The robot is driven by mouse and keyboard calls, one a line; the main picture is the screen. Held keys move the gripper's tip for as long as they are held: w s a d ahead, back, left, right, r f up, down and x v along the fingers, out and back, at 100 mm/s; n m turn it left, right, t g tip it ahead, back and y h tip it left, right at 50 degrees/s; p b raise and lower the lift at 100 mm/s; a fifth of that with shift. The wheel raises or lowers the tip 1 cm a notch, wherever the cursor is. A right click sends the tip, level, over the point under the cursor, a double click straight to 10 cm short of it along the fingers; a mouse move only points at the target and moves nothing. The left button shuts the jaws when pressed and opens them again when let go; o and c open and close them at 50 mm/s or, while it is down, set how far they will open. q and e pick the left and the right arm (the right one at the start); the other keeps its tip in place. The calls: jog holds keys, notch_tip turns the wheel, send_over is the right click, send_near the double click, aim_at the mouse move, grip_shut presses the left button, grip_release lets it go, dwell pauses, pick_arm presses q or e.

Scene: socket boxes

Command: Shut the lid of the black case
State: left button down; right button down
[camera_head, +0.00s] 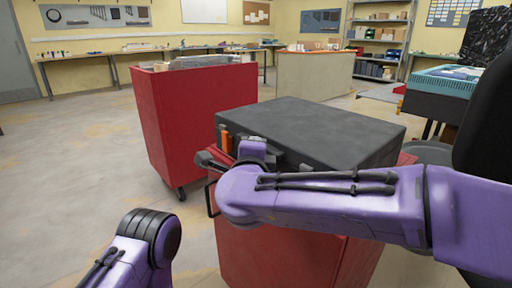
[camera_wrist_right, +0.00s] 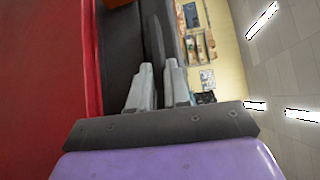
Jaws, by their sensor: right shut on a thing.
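The black case (camera_head: 310,128) lies on top of a red cabinet, with its broad lid looking flat and level in the head view. I cannot tell whether the lid is fully down. In the right wrist view, dark edges of the case (camera_wrist_right: 118,55) run close beside and between the fingers. My right gripper (camera_wrist_right: 160,80) is at the case's near side, its two fingers a little apart and shut on the lid's edge. In the head view my right arm hides part of the case front. My left arm shows at the lower left, but its gripper is out of view.
An orange part (camera_head: 226,141) shows at the case's left front corner. The red cabinet (camera_head: 290,257) under the case stands near a second red cabinet (camera_head: 195,115). A turquoise tray (camera_head: 445,80) is at the right. The floor at the left is clear.

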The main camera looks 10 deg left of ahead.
jog(key=shift+d+f, duration=0.1)
jog(key=shift+f, duration=0.55)
jog(key=c, duration=1.1)
grip_release()
jog(key=shift+r, duration=0.1)
jog(key=shift+w+r, duration=0.1)
jog(key=shift+r, duration=0.05)
jog(key=s, duration=0.3)
jog(key=s+d+p, duration=0.1)
jog(key=s, duration=0.6)
jog(key=shift+s+d+r, duration=0.25)
jog(key=shift+d+r, duration=0.1)
jog(key=shift+r, duration=0.05)
